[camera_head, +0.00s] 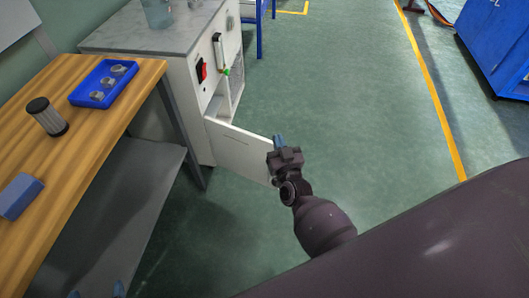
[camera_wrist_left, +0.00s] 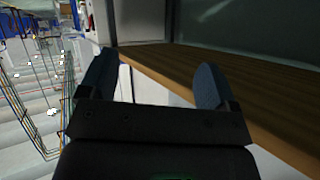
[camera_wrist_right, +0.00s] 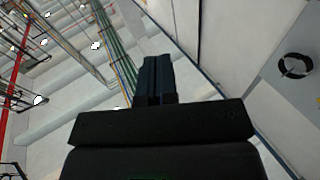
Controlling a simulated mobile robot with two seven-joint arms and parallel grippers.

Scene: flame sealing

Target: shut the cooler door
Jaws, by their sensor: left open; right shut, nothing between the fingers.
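The cooler is a white cabinet (camera_head: 190,90) with a grey top. Its white door (camera_head: 238,148) stands open, swung out to the right and showing shelves inside. My right gripper (camera_head: 278,143) is at the door's free edge with its fingers shut and empty; I cannot tell whether it touches the door. The shut fingers also show in the right wrist view (camera_wrist_right: 157,78). My left gripper (camera_head: 96,291) shows only its fingertips at the bottom left, away from the door. In the left wrist view it is open and empty (camera_wrist_left: 154,88).
A wooden table (camera_head: 95,100) at left holds a blue tray (camera_head: 76,96) with several round pieces, a dark cylinder (camera_head: 47,117) and a blue block (camera_head: 20,195). A glass vessel (camera_head: 157,12) stands on the cooler. Green floor (camera_head: 350,100) to the right is clear.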

